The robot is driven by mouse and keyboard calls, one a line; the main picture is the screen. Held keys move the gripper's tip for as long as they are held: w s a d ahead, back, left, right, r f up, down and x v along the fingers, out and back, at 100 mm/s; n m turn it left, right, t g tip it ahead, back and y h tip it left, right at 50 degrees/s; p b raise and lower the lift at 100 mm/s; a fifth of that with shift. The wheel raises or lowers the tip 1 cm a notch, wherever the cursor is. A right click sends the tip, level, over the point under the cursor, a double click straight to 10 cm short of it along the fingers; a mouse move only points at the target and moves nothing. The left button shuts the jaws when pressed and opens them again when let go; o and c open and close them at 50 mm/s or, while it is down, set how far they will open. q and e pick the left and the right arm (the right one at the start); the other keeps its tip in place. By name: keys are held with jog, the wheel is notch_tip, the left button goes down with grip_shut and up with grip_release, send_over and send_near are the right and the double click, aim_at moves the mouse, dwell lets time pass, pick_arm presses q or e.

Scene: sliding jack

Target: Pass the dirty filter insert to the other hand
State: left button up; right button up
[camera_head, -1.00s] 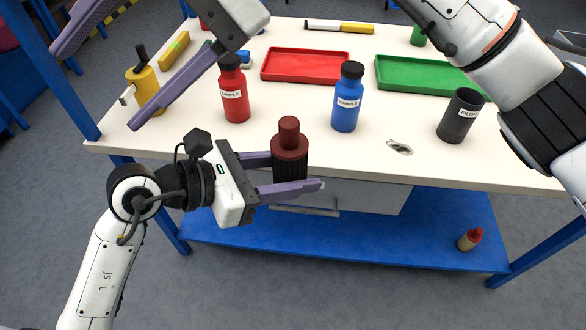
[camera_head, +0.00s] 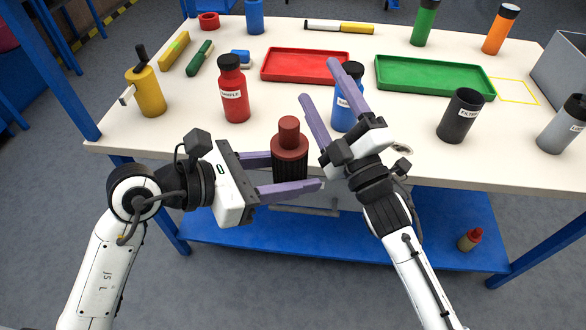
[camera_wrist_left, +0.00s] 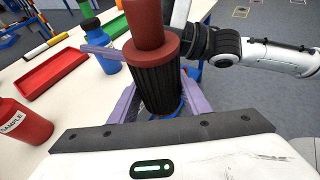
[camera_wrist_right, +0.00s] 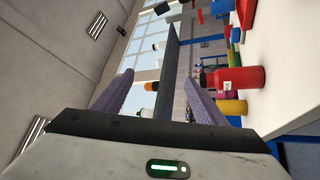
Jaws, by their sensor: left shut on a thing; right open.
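The dirty filter insert (camera_head: 289,158) is a dark ribbed cylinder with a reddish-brown cap and knob. My left gripper (camera_head: 289,172) is shut on it and holds it upright at the table's front edge. It fills the middle of the left wrist view (camera_wrist_left: 158,80). My right gripper (camera_head: 325,92) is open and empty, just right of the insert. Its fingers point up and away from me, in front of the blue bottle. The right wrist view shows nothing between its fingers (camera_wrist_right: 155,100). The black filter housing (camera_head: 459,116) stands open on the table to the right.
A red sample bottle (camera_head: 233,90) and a blue bottle (camera_head: 341,112) stand near the grippers. A red tray (camera_head: 305,79) and a green tray (camera_head: 435,89) lie behind. A grey bottle (camera_head: 562,125) stands at far right. A blue shelf (camera_head: 440,225) lies below.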

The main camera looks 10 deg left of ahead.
jog(key=s+d+f+m+g+h, duration=0.25)
jog(key=s+d+f+m, duration=0.2)
jog(key=f, duration=0.55)
jog(key=s+d+f+m+g+h, duration=0.1)
jog(key=s+d+f+m+h, duration=0.35)
jog(key=f, duration=0.55)
jog(key=s+d+f+m+g+h, duration=0.1)
jog(key=s+d+f+m+g, duration=0.2)
jog(key=s+f, duration=0.5)
jog(key=s+d+f+m+g+h, duration=0.1)
jog(key=s+d+f+m+g, duration=0.2)
jog(key=s+d+f+m, duration=0.2)
jog(key=s+f+m, duration=0.1)
jog(key=s+f, duration=0.2)
jog(key=s, duration=0.2)
jog(key=shift+s+f, duration=0.2)
jog(key=shift+s, duration=0.1)
jog(key=shift+g, duration=0.25)
